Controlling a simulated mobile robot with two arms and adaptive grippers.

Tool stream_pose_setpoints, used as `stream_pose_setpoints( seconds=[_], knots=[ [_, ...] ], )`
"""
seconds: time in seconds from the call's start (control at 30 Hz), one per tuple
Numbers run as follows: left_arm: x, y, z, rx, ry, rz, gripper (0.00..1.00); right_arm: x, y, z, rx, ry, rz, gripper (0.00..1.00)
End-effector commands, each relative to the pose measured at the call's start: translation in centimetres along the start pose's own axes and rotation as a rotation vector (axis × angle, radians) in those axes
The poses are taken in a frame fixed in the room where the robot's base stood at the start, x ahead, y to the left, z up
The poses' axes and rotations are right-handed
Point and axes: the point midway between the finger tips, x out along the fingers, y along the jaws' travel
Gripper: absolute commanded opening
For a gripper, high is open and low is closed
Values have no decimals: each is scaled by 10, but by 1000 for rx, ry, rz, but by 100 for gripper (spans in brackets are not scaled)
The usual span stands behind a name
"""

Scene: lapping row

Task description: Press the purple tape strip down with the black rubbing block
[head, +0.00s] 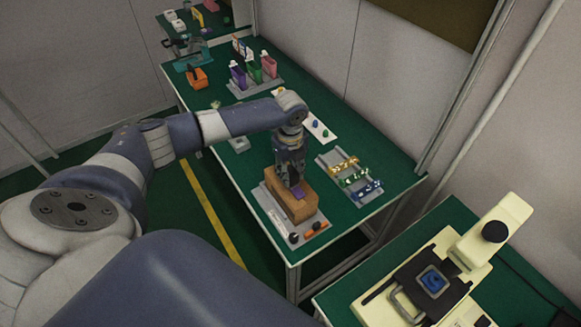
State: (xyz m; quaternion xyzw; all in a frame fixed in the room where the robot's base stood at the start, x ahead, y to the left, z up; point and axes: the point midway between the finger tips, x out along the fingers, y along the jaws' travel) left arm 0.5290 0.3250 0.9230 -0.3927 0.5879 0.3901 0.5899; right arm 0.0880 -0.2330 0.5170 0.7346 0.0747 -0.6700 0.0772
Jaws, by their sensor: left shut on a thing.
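My left gripper (291,178) points down over a brown block (292,204) on a grey base plate (268,205) at the table's near end. It is shut on a dark thing, seemingly the black rubbing block, which is hard to tell from the dark fingers. The purple tape strip (298,192) shows as a small patch on top of the brown block, right by the fingertips. The gripper hides part of the strip, and I cannot tell whether the held block touches it. My right gripper is not in view.
A grey rack (349,174) with yellow, green and blue pieces stands to the right. Purple, green and pink holders (254,73) and an orange container (197,78) are farther back. A cream machine (440,270) stands at the lower right. Black-and-orange parts (316,226) lie on the plate's front.

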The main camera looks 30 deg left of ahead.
Motion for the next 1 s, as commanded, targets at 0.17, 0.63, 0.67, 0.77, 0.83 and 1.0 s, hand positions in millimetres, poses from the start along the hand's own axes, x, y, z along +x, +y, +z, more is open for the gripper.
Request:
stream_pose_setpoints(
  seconds=[0.17, 0.63, 0.67, 0.77, 0.83, 1.0],
  knots=[
    [3, 0, 0, 0, 0, 0, 11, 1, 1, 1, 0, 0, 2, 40],
    [8, 0, 0, 0, 0, 0, 11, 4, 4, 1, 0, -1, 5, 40],
    [9, 0, 0, 0, 0, 0, 11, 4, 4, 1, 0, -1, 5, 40],
    [9, 0, 0, 0, 0, -1, 11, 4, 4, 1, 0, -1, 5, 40],
    [9, 0, 0, 0, 0, 0, 11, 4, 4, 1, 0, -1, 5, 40],
    [9, 0, 0, 0, 1, 0, 11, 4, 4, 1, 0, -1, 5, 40]
  ],
)
